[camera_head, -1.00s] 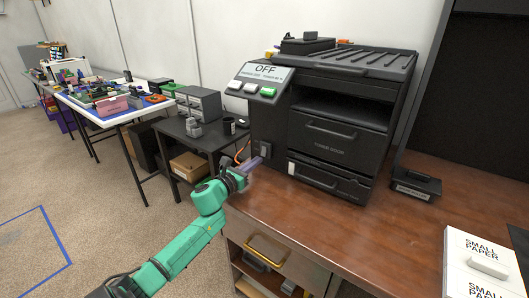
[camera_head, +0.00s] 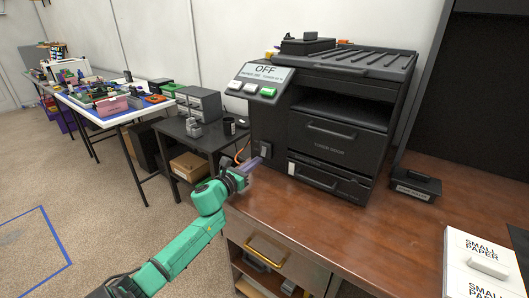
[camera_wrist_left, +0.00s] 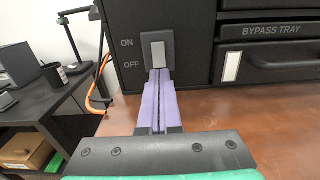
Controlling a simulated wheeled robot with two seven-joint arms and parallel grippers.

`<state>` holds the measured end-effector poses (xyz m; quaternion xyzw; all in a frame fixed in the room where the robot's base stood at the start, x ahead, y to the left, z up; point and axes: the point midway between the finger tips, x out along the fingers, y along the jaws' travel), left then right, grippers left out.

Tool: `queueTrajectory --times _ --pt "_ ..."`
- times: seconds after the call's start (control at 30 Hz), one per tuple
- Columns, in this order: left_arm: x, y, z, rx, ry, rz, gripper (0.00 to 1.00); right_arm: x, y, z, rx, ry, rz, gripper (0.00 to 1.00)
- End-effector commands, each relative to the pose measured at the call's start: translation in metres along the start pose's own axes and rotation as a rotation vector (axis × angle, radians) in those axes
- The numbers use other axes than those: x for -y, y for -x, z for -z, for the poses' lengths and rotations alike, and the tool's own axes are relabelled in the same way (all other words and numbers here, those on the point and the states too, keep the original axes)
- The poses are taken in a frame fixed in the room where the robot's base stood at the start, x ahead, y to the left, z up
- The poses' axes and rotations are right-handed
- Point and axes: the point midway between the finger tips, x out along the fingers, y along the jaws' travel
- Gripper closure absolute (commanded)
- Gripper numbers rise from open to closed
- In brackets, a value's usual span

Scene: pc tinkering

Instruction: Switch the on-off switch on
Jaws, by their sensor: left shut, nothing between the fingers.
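The on-off switch (camera_wrist_left: 158,55) is a light grey rocker in a dark plate on the black printer's front, with ON and OFF lettered at its left in the left wrist view. The switch plate also shows in the head view (camera_head: 265,149). The printer's display (camera_head: 266,71) reads OFF. My left gripper (camera_wrist_left: 157,72) is shut and empty, its purple fingers pointing at the printer. Its tips are at the lower part of the switch and hide its bottom edge; I cannot tell whether they touch. In the head view my left gripper (camera_head: 257,161) is just before the printer's lower left front.
The printer (camera_head: 335,140) stands on a brown wooden desk (camera_head: 310,220). An orange cable (camera_wrist_left: 96,92) hangs left of the switch. A dark side table (camera_head: 200,140) with grey drawers stands at left. White paper packs (camera_head: 475,262) lie at right. The desk's middle is clear.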

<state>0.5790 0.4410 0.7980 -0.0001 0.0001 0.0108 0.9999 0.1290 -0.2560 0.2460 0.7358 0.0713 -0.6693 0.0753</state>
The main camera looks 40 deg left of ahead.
Motion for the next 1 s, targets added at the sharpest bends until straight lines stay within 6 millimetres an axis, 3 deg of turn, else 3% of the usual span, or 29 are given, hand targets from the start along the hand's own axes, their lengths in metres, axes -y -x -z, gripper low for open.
queueTrajectory --times 1.0 --pt "-0.0001 -0.0032 -0.0002 0.001 -0.001 0.0 1.0 -0.0002 -0.0051 -0.0013 0.0 0.001 0.0 0.5"
